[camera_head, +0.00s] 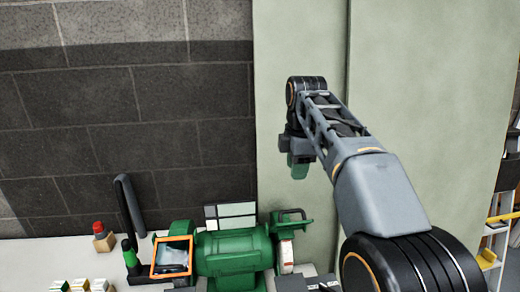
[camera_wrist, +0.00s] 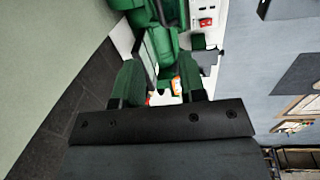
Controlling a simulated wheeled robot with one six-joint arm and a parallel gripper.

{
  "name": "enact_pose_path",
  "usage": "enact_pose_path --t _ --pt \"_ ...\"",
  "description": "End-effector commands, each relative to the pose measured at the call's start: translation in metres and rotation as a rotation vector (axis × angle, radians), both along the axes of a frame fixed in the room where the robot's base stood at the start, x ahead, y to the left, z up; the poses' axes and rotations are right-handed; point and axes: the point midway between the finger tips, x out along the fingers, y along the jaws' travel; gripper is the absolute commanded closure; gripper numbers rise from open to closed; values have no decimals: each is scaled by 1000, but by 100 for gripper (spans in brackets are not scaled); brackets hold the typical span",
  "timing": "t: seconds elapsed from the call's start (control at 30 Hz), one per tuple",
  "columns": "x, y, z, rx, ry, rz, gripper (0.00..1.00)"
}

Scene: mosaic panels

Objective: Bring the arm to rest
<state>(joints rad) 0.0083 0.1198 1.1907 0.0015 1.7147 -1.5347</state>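My arm reaches up and forward from the lower right in the head view, with my gripper (camera_head: 299,166) hanging in the air above the workbench, in front of the pale green wall panel. In the wrist view, the two green fingers of my gripper (camera_wrist: 160,80) stand apart with a clear gap between them. Nothing is held between them. In the head view only part of the green fingers shows below the dark wrist.
A green bench grinder (camera_head: 232,254) with an orange-framed shield (camera_head: 172,257) stands on the white bench (camera_head: 40,252) below. A panel of pale tiles (camera_head: 236,209) stands behind it. A red-topped block (camera_head: 104,239) and a black curved pipe (camera_head: 129,204) are left. Shelving (camera_head: 497,233) is far right.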

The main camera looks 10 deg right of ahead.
Motion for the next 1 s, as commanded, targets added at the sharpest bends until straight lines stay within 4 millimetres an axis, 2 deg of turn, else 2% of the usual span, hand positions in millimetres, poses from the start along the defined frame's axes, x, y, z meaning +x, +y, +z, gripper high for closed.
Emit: enact_pose_path --t 0.13,0.23,0.3,0.37,0.5,0.63,0.83,0.9,1.0 --pt "11 0 -3 27 -51 -186 62" --pt "19 0 -35 63 -60 -431 62" --pt "13 0 -60 101 -79 -640 62" --pt "0 0 -79 139 -99 -818 62" --pt "-40 1 -121 225 -138 -1152 62" --pt "-81 2 -155 295 -163 -1364 62" --pt "-142 3 -198 358 -187 -1502 62" --pt "-156 3 -206 360 -190 -1498 62" --pt "-167 3 -206 372 -203 -1494 62"
